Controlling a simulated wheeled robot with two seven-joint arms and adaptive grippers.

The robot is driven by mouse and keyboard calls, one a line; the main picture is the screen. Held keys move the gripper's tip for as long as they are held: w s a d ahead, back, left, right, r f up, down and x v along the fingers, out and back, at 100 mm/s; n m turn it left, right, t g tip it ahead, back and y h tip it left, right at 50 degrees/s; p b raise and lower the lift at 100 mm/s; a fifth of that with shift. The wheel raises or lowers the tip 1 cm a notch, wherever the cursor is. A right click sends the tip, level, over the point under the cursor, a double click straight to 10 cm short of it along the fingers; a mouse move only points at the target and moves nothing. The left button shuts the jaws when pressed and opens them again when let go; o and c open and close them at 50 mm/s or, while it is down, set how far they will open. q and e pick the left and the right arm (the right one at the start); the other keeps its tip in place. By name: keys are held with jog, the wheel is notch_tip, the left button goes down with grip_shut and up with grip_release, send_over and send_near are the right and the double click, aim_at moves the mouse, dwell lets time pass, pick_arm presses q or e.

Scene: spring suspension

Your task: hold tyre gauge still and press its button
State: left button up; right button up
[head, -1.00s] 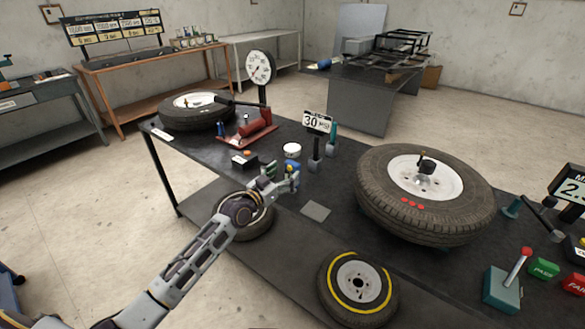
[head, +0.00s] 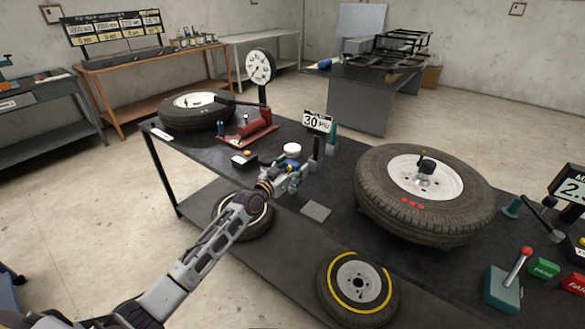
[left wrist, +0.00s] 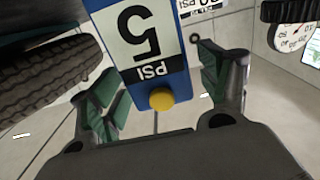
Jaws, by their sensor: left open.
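The tyre gauge (left wrist: 145,45) fills the upper middle of the left wrist view. It has a blue body, a white display reading 5 PSI upside down, and a round yellow button (left wrist: 160,99) at its near end. My left gripper (left wrist: 155,72) is open, with one green-padded finger on each side of the gauge. The fingers look apart from the gauge. In the head view my left gripper (head: 293,177) is over the dark bench's near edge and hides most of the gauge. My right gripper is not in view.
A 30 PSI sign (head: 317,121) stands just behind. A large tyre (head: 425,195) lies to the right. A grey square pad (head: 316,211) lies in front.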

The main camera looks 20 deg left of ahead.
pick_arm(q)
jog(key=c, duration=1.3)
jog(key=shift+c, duration=0.2)
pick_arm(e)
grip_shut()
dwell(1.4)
